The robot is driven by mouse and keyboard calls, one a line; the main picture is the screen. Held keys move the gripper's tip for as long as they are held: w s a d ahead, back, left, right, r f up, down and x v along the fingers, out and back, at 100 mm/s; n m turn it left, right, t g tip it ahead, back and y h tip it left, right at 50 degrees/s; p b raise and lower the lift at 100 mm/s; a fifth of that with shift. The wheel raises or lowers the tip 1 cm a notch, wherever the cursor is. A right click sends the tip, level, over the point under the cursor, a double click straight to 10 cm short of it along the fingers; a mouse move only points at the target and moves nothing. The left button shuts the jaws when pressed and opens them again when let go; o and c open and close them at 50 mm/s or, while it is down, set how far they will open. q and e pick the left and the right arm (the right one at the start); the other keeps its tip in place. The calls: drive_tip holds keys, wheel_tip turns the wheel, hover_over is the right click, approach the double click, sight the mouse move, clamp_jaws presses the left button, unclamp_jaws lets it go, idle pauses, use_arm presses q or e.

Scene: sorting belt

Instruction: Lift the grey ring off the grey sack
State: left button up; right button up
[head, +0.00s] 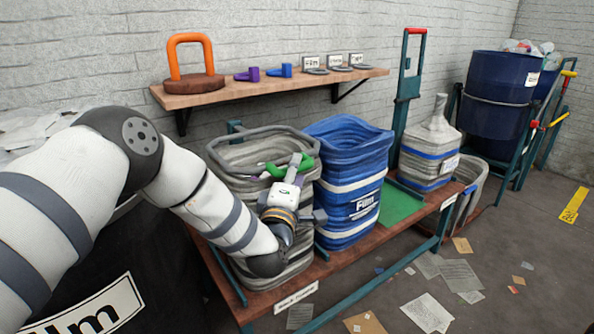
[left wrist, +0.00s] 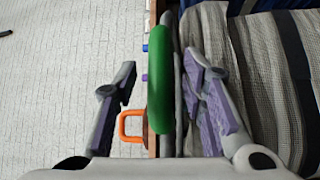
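The grey sack (head: 302,232) stands open-topped on the wooden bench; my left arm hides much of its front. The grey ring (head: 236,176) sits around the sack's mouth, with a curved green grip (head: 276,170) on its near side. My left gripper (head: 285,168) is at this grip. In the left wrist view, the open fingers of my left gripper (left wrist: 160,108) stand on either side of the green grip (left wrist: 160,75), with gaps visible. A grey bar (left wrist: 178,112), likely the ring, runs just right of it. The sack's striped cloth (left wrist: 262,75) fills the right. My right gripper is out of view.
A blue sack (head: 350,190) stands close to the right of the grey one, then a green mat (head: 400,205) and a tied grey sack (head: 430,150). A wall shelf (head: 270,86) holds an orange handle (head: 189,55) behind. Papers litter the floor.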

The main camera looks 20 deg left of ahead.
use_arm(q)
drive_tip(key=shift+w+r, duration=0.1)
drive_tip(key=shift+w, duration=0.7)
drive_tip(key=shift+c, duration=0.6)
clamp_jaws()
drive_tip(key=shift+r, duration=0.1)
